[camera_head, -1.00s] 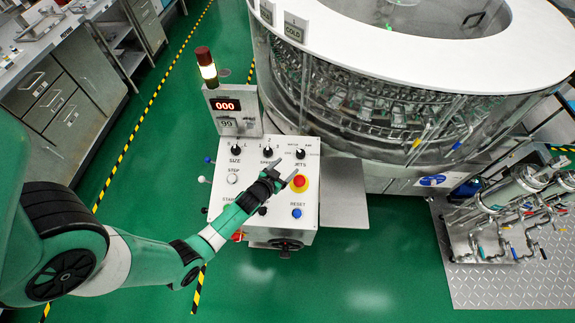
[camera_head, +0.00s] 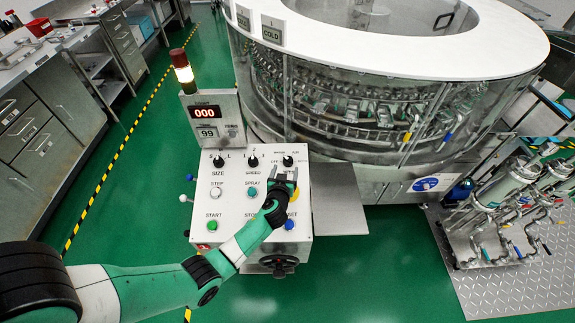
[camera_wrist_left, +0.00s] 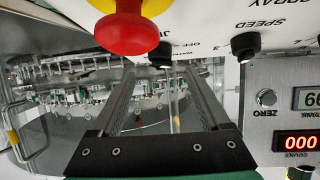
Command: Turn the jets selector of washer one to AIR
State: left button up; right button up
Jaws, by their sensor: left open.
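The JETS selector (camera_head: 288,161) is a small black knob at the top right of the white sloped control panel (camera_head: 203,200), with small labels around it. Its pointer is too small to read. My left gripper (camera_head: 284,171) is open and empty, its fingertips just below the knob in the head view. In the left wrist view the JETS selector (camera_wrist_left: 160,53) shows upside down, beyond and between the open fingertips of my left gripper (camera_wrist_left: 158,70), apart from them. The JETS label is partly hidden. My right gripper is not in view.
A red mushroom button (camera_wrist_left: 125,30) stands close beside the JETS selector; my gripper hides it in the head view. The SPEED knob (camera_head: 253,161) and SIZE knob (camera_head: 219,161) sit to the left. The glass-walled washer (camera_head: 350,105) rises behind the panel.

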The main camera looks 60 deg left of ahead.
aim_at(288, 161)
pick_arm(q)
jog(key=b+x, duration=0.1)
jog(key=x, duration=0.2)
jog(key=b+x, duration=0.2)
jog(key=x, duration=0.1)
jog(key=shift+w+a+f, duration=0.15)
jog(key=shift+f, duration=0.2)
jog(key=shift+w+a, duration=0.15)
jog(key=shift+a, duration=0.1)
grip_shut()
